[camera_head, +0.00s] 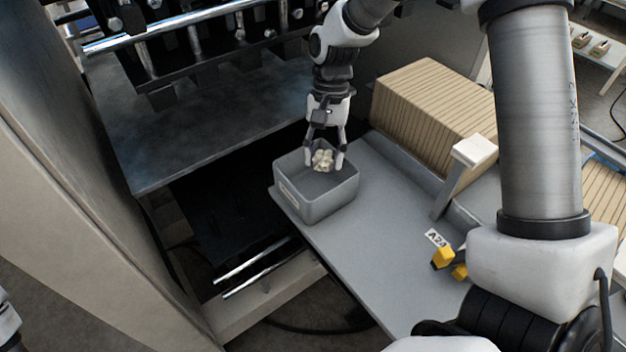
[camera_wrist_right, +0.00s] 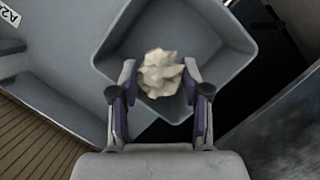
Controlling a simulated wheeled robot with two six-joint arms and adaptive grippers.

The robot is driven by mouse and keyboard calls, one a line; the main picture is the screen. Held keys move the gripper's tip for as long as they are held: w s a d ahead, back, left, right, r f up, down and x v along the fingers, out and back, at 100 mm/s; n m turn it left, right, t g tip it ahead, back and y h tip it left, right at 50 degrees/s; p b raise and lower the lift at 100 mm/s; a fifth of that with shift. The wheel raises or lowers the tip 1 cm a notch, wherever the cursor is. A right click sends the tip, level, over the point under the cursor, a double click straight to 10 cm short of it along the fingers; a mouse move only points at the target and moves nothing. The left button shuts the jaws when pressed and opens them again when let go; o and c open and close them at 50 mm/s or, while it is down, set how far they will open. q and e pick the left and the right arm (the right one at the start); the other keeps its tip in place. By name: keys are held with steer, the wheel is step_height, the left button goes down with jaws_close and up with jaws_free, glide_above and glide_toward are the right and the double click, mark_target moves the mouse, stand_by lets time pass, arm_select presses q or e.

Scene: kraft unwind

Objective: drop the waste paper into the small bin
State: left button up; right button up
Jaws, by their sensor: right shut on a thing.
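The waste paper (camera_head: 323,160) is a crumpled off-white ball; it also shows in the right wrist view (camera_wrist_right: 160,73). My right gripper (camera_head: 325,162) is shut on it, with a finger on each side of the ball. The small bin (camera_head: 318,208) is a grey open-topped box with a pale label on its front. In the right wrist view the bin (camera_wrist_right: 228,22) lies behind the paper, and the ball is over its opening. I cannot tell exactly how deep the ball hangs. At the lower left edge of the head view a piece of my left arm shows, but not its gripper.
The bin stands on a grey shelf (camera_head: 375,245), at its left edge. A stack of brown kraft packs (camera_head: 430,95) stands behind on the right. A yellow and black item (camera_head: 443,258) and an A2 label (camera_head: 437,238) are nearer. A dark gap lies left of the bin.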

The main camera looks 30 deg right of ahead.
steer(key=shift+s+a+r, duration=0.1)
steer(key=shift+s+r, duration=0.1)
steer(key=o, duration=0.8)
steer(key=shift+s+a+r, duration=0.15)
steer(key=shift+s, duration=0.2)
steer(key=shift+o, duration=0.7)
steer(key=shift+s+a+r, duration=0.1)
steer(key=shift+s, duration=0.1)
steer(key=shift+w+d, duration=0.2)
steer(key=shift+w, duration=0.25)
steer(key=shift+w+d+r, duration=0.1)
steer(key=shift+w+r, duration=0.05)
steer(key=v, duration=1.1)
steer(key=shift+s+r, duration=0.25)
steer(key=shift+s, duration=0.05)
